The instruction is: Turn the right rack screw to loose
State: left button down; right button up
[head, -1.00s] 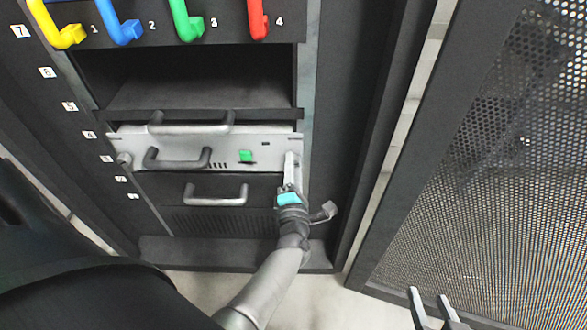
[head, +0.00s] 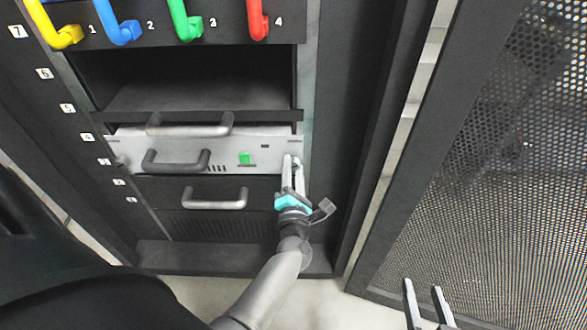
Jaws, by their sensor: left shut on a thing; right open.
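The screw itself is hidden by the fingers. The left rack screw (head: 122,161) shows at the other end of the front. My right gripper (head: 423,287) is open and empty at the bottom right, in front of the mesh door and far from the rack unit.
The perforated rack door (head: 470,190) stands open on the right. Yellow, blue, green and red handles (head: 187,22) line the top above an empty bay (head: 190,75). A dark panel with a silver handle (head: 215,199) lies below the rack unit.

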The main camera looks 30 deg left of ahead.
pick_arm(q)
jog(key=c, duration=0.5)
grip_release()
jog(key=shift+s+d, duration=0.1)
jog(key=shift+s, duration=0.05)
jog(key=shift+s+d, duration=0.2)
jog(key=shift+s, duration=0.1)
jog(key=p+v, duration=0.2)
jog(key=v, duration=0.4)
jog(key=shift+s, duration=0.15)
pick_arm(e)
jog(key=shift+s+d+f+g+h, duration=0.15)
jog(key=shift+s+d+g+h, duration=0.15)
jog(key=shift+d+g, duration=0.35)
jog(key=shift+s+d+f+g+h, duration=0.15)
jog(key=shift+s+d+g+h, duration=0.1)
jog(key=shift+d+g+h, duration=0.35)
jog(key=shift+s+d+f+g+h, duration=0.15)
jog(key=shift+s+d+g+h, duration=0.1)
jog(key=shift+d+g, duration=0.4)
pick_arm(q)
jog(key=shift+d, duration=0.1)
pick_arm(e)
jog(key=shift+d, duration=0.1)
